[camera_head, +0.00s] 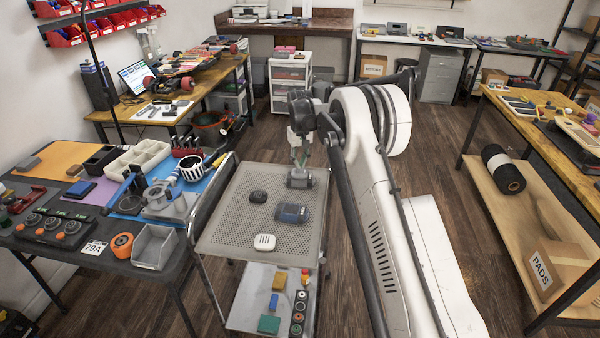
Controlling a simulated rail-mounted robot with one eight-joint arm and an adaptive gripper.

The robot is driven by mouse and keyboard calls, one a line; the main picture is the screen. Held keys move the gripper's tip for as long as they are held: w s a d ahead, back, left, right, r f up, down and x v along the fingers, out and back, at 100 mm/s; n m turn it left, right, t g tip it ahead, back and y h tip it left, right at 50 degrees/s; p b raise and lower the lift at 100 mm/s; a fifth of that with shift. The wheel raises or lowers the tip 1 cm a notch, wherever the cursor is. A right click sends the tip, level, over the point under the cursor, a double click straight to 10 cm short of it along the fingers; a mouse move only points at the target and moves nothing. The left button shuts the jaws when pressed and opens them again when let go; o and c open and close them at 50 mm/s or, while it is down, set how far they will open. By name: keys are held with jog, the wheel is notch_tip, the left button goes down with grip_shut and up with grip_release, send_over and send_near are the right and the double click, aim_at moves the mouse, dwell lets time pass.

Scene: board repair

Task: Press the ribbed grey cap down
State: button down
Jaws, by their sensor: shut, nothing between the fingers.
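A dark grey rounded item (299,179) lies near the far right of the perforated cart top (228,232). It may be the ribbed grey cap, but its ribs are too small to make out. My gripper (300,162) points down just above this item, with its fingers shut and empty. I cannot tell whether the fingertips touch the item. My arm comes in from the right and hides part of the floor and the room behind it.
The cart top also holds a small black item (259,197), a dark blue case (292,213) and a white ribbed piece (264,242). Free room lies between them. A crowded workbench (60,245) stands close on the left. The cart's lower shelf (245,311) holds small blocks.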

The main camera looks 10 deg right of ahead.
aim_at(300, 171)
jog(key=shift+f+b, duration=1)
jog(key=shift+f, duration=0.35)
dwell(0.7)
jog(key=shift+r, duration=0.1)
jog(key=shift+r+p, duration=1.35)
jog(key=shift+r, duration=2.6)
